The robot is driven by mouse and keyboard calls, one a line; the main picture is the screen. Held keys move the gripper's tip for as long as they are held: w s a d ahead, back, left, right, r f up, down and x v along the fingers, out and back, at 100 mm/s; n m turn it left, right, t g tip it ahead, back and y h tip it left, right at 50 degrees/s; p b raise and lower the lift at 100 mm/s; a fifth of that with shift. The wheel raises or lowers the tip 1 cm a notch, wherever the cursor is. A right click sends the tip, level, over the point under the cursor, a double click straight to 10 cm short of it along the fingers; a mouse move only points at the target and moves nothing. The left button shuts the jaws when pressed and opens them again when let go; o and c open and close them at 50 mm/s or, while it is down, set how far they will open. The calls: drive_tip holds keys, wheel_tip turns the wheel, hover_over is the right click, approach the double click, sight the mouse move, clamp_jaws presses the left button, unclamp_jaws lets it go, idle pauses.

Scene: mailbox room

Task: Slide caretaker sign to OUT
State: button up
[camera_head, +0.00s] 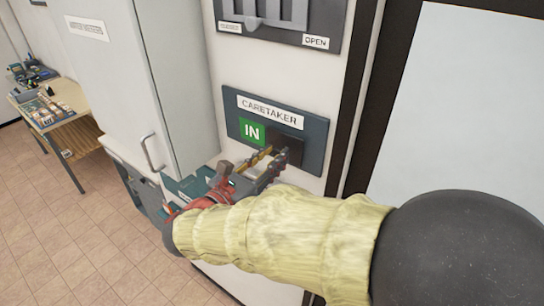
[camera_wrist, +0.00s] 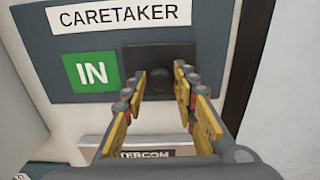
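The caretaker sign (camera_head: 314,142) is a blue-grey wall panel with a white CARETAKER label; it fills the top of the wrist view (camera_wrist: 60,80). A green IN field (camera_head: 252,132) shows on its left, also in the wrist view (camera_wrist: 91,71). A dark square slider plate (camera_wrist: 137,55) covers the right part; in the head view (camera_head: 289,141) it is partly behind my gripper. My gripper (camera_head: 277,152) is open, its fingertips at the plate's lower part in the wrist view (camera_wrist: 161,78). Whether they touch the plate or a knob on it, I cannot tell.
An intercom label (camera_wrist: 150,153) shows below the sign, partly behind my gripper. Above is another panel (camera_head: 275,22) with an OPEN label. A grey cabinet (camera_head: 135,75) with a handle stands left, and a wooden desk (camera_head: 60,105) farther left. A dark door frame (camera_head: 385,80) is right.

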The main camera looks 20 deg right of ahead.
drive_tip(key=c, duration=0.6)
clamp_jaws()
drive_tip(key=w+a+p, duration=0.2)
drive_tip(key=w+a, duration=0.4)
drive_tip(key=w, duration=0.3)
drive_tip(key=shift+a, duration=0.35)
drive_tip(key=shift+r, duration=0.1)
drive_tip(key=o, duration=0.5)
unclamp_jaws()
drive_tip(key=o, duration=0.4)
drive_tip(key=shift+w+a, duration=0.1)
drive_tip(key=shift+w, duration=0.1)
drive_tip(key=shift+o, duration=0.5)
